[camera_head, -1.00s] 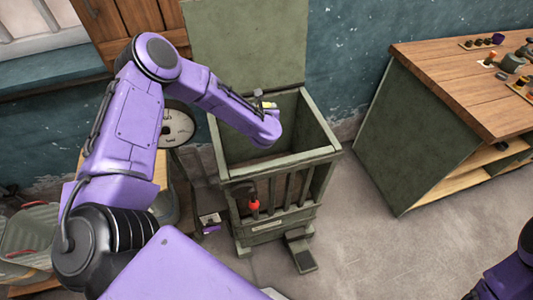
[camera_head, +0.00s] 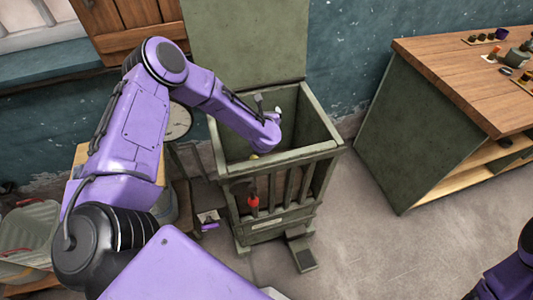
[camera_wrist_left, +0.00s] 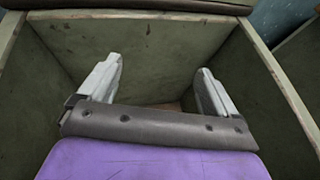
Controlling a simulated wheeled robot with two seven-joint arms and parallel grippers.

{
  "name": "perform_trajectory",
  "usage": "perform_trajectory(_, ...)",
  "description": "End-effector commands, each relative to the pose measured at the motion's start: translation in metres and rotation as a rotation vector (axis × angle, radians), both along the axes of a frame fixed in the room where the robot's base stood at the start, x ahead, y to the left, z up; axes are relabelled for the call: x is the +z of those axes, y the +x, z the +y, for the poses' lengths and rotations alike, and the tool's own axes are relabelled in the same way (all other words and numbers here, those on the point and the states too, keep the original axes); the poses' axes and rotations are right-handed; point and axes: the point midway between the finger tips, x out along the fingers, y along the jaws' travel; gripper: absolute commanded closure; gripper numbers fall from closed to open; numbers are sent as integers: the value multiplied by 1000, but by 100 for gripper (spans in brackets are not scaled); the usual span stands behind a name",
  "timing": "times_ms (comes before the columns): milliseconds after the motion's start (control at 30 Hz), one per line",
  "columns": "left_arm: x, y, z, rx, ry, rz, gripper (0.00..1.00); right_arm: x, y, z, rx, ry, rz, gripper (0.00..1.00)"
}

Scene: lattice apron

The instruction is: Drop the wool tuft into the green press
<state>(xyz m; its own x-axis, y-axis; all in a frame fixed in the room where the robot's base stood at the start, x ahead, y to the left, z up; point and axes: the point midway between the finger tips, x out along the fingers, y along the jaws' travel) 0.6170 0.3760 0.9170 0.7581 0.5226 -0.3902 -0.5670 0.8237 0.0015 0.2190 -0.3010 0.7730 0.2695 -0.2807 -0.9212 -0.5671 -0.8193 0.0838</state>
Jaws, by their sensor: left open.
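The green press (camera_head: 320,120) is an open-topped box with a slatted front and a raised lid behind. A small yellow tuft (camera_head: 254,156), probably the wool, shows in the head view just below my left arm, inside the press near its front wall. My left gripper (camera_head: 268,108) is over the press mouth, its fingers apart. In the left wrist view the gripper (camera_wrist_left: 160,68) is open and empty between the press walls (camera_wrist_left: 270,80); no tuft shows there. My right gripper is out of view.
A wooden-topped bench (camera_head: 465,75) with small items stands at the right. A red knob (camera_head: 253,202) is on the press front and a pedal (camera_head: 303,257) below it. A basket (camera_head: 28,240) stands at the lower left. The floor between press and bench is clear.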

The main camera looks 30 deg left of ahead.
Motion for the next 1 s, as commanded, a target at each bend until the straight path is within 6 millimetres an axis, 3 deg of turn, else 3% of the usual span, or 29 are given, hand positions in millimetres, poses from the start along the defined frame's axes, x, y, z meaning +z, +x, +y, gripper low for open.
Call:
perform_trajectory(500,36,-73,-51,-1,-1,-1,8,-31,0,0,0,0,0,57)
perform_trajectory(1000,40,-78,-54,0,0,0,8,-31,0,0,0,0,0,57)
